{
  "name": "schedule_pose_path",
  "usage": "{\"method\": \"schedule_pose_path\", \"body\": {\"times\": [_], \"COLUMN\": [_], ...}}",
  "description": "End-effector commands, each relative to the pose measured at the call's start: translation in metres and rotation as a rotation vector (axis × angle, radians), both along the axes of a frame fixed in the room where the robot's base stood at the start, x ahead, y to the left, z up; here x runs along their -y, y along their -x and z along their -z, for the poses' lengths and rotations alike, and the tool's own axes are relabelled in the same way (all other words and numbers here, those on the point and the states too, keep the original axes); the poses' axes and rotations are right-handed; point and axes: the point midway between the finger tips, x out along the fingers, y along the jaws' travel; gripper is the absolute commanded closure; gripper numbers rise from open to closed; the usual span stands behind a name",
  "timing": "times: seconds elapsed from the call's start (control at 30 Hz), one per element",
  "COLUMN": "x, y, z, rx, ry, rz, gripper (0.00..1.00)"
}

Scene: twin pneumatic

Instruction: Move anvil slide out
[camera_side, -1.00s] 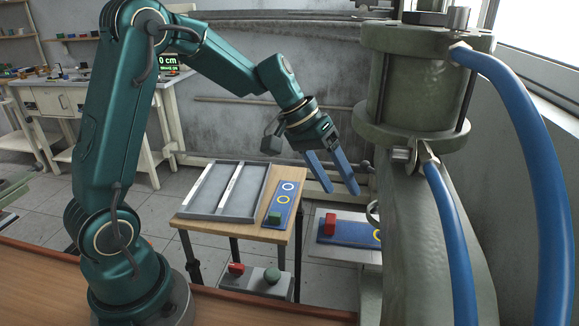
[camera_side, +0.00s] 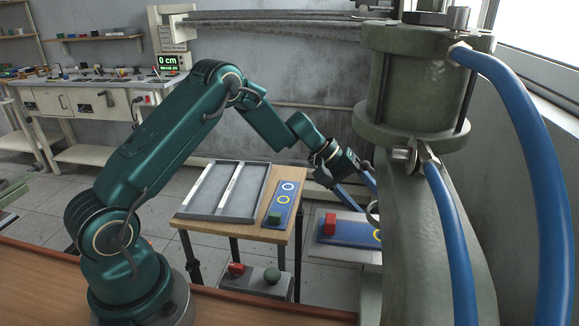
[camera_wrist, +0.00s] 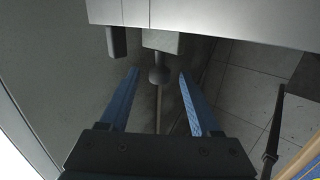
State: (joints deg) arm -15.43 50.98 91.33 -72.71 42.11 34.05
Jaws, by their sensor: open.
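My gripper (camera_wrist: 158,80) is open, with two blue fingers pointing toward a dark round knob (camera_wrist: 159,75) on a short stem. The knob sits between the fingertips in the wrist view, and no finger visibly touches it. It is joined to a grey block (camera_wrist: 162,42) under a pale metal part, which looks like the anvil slide, though I cannot tell for sure. In the side view, my gripper (camera_side: 357,190) is beside the green press (camera_side: 415,90), whose body hides the fingertips and the knob.
A wooden table (camera_side: 292,215) holds a grey tray (camera_side: 210,213) and a blue board (camera_side: 275,218) with a green block. A second blue board (camera_side: 340,240) with a red block lies behind the press. Blue hoses (camera_side: 545,150) run at right.

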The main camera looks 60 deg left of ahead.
Motion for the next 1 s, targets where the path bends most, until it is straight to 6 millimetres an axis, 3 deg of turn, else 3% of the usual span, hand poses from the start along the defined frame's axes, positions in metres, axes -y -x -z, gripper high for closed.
{"method": "schedule_pose_path", "body": {"times": [0.23,0.4,1.0], "x": [0.0005,0.0004,-0.0003], "y": [-0.0005,-0.0004,0.0002], "z": [0.0006,0.0006,0.0011], "rx": [0.001,0.0,-0.001], "ry": [-0.001,-0.002,-0.003], "rz": [0.0,0.0,0.001], "gripper": [0.36,1.0,1.0]}}
